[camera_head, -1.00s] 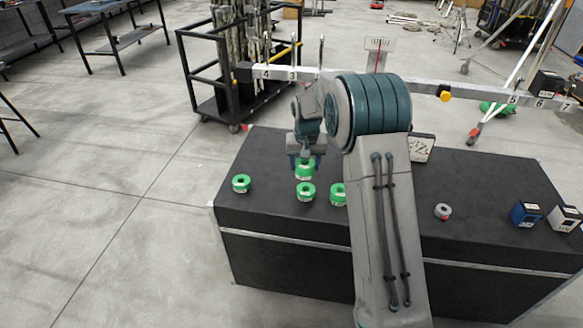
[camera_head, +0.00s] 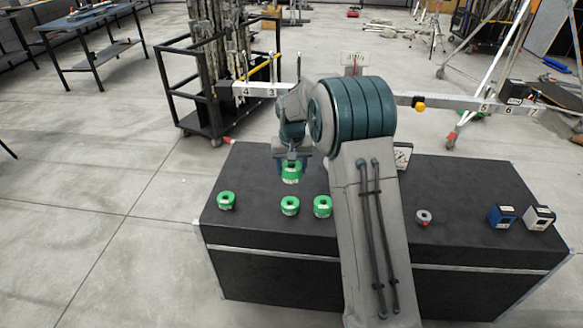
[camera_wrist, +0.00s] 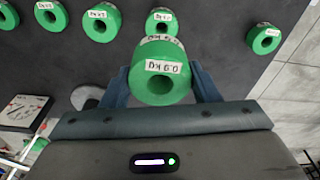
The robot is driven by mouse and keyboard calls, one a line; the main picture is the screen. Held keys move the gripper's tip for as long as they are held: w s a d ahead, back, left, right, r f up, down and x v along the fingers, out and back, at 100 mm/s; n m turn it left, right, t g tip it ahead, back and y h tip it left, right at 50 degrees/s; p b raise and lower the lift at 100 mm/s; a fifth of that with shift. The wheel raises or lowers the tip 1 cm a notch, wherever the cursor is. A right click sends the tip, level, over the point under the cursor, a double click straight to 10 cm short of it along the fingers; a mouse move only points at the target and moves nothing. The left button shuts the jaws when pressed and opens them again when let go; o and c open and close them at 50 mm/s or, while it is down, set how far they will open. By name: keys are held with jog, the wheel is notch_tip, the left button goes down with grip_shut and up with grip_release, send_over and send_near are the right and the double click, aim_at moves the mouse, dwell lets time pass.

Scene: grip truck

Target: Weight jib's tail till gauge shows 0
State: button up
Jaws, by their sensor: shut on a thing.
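My gripper (camera_head: 291,158) is shut on a green ring-shaped weight (camera_head: 291,173), held a little above the black case (camera_head: 255,170). In the wrist view the held weight (camera_wrist: 160,88) sits between both fingers, its white label upside down and hard to read. Other green weights stand on the case, among them a left one (camera_head: 226,200), a middle one (camera_head: 290,206) and one beside my arm (camera_head: 322,206). The jib (camera_head: 455,103) is a white numbered beam behind the case, partly hidden by my arm.
A small grey weight (camera_head: 424,217), a blue block (camera_head: 501,216) and a white block (camera_head: 540,217) stand on the case's right part. A black cart (camera_head: 205,115) stands behind left.

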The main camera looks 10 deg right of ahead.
jog(key=shift+r+p, duration=0.95)
jog(key=shift+r, duration=0.8)
